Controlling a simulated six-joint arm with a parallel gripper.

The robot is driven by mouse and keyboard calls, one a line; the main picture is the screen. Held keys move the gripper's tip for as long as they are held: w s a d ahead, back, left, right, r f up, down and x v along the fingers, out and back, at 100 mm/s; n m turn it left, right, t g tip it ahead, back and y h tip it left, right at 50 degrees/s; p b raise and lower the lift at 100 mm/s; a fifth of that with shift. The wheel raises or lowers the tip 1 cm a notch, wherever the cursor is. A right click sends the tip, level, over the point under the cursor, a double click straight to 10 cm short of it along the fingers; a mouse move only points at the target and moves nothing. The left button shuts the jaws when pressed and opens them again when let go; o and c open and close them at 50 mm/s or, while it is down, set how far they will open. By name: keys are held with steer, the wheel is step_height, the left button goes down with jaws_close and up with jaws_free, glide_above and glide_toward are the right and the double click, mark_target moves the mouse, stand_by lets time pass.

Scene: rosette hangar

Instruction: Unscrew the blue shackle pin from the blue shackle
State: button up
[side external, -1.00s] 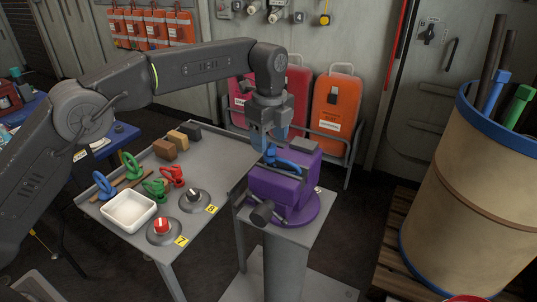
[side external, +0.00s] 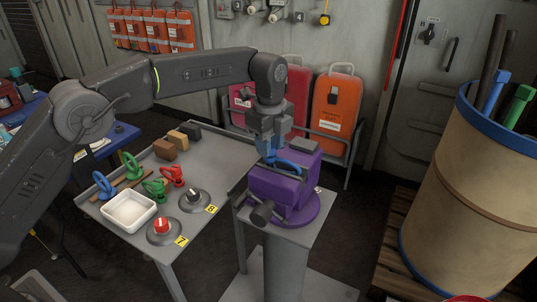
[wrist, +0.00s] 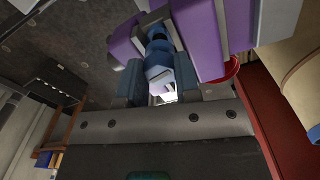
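The blue shackle (side external: 289,164) is held at the top of a purple vise (side external: 282,189), and its curved body shows to the right of my gripper. My gripper (side external: 268,158) points down at the shackle's left end. In the wrist view, my gripper (wrist: 159,84) has a finger on each side of the blue shackle pin (wrist: 158,58). The fingers are close to the pin, but I cannot tell whether they touch it. In the side view the pin is mostly hidden by the fingers.
The vise stands on a grey pedestal (side external: 318,224). To its left, a grey table (side external: 228,158) carries a white tray (side external: 129,223), red and green shackles, a red knob (side external: 162,227) and a black knob (side external: 194,195). A large barrel (side external: 455,190) stands at the right.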

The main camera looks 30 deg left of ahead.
jaws_close()
steer(key=n, duration=0.8)
steer(key=shift+n, duration=0.9)
steer(key=n, duration=0.4)
steer(key=shift+n, duration=0.3)
steer(key=n, duration=0.5)
steer(key=shift+r, duration=0.3)
